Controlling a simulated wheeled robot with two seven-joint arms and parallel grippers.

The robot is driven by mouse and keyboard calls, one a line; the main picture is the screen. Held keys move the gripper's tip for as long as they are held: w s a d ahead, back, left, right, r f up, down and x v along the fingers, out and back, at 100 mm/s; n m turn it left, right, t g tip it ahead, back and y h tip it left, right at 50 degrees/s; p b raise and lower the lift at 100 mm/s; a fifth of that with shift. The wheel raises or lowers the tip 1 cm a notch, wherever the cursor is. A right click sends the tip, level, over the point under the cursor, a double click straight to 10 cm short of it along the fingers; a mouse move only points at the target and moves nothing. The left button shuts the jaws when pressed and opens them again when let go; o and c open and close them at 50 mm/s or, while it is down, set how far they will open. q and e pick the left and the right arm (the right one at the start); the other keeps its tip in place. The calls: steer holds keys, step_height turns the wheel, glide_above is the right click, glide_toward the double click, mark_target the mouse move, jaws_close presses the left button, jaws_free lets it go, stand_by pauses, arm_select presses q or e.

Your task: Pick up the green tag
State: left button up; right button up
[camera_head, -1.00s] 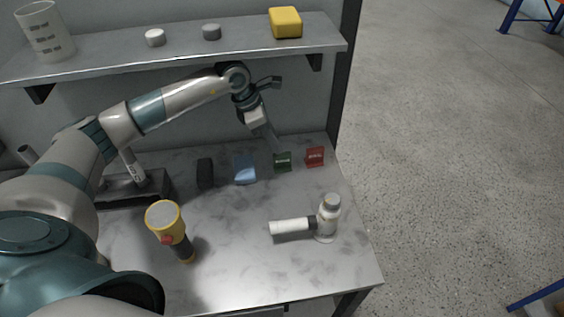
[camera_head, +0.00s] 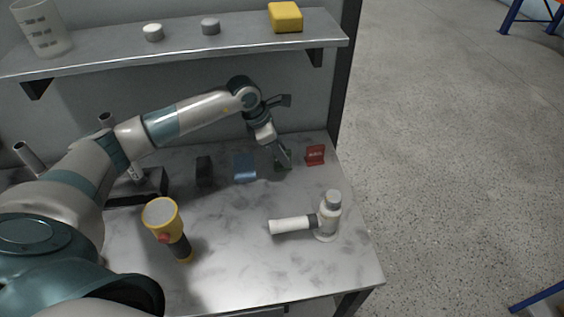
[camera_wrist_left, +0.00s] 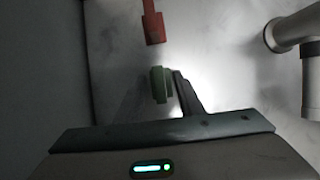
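The green tag (camera_head: 278,164) stands on the grey table, mostly hidden behind my left gripper (camera_head: 284,160) in the head view. In the left wrist view the green tag (camera_wrist_left: 160,86) shows upright, with one finger of my left gripper (camera_wrist_left: 160,98) close on its right side. A dim shape to its left looks like the other finger, with a gap between it and the tag. The fingers look open. My right gripper is in neither view.
A red tag (camera_head: 315,155) stands just right of the green one, a blue tag (camera_head: 244,167) and a black item (camera_head: 204,171) to its left. A shelf (camera_head: 190,48) overhangs behind.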

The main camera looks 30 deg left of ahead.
mark_target(289, 152)
arm_select(q)
steer(key=shift+w+d+f, duration=0.1)
steer(key=shift+f, duration=0.2)
steer(key=shift+c, duration=0.6)
jaws_close()
steer(key=shift+r, duration=0.1)
steer(key=shift+r+p, duration=0.3)
steer(key=shift+r, duration=0.25)
steer(key=r, duration=0.1)
steer(key=r+p, duration=0.1)
steer(key=r, duration=0.1)
steer(key=shift+d+r, duration=0.2)
steer(key=shift+r, duration=0.1)
steer(key=s+d+r+p, duration=0.4)
steer(key=s+d+r, duration=0.2)
steer(key=d, duration=0.3)
steer(key=shift+s, duration=0.55)
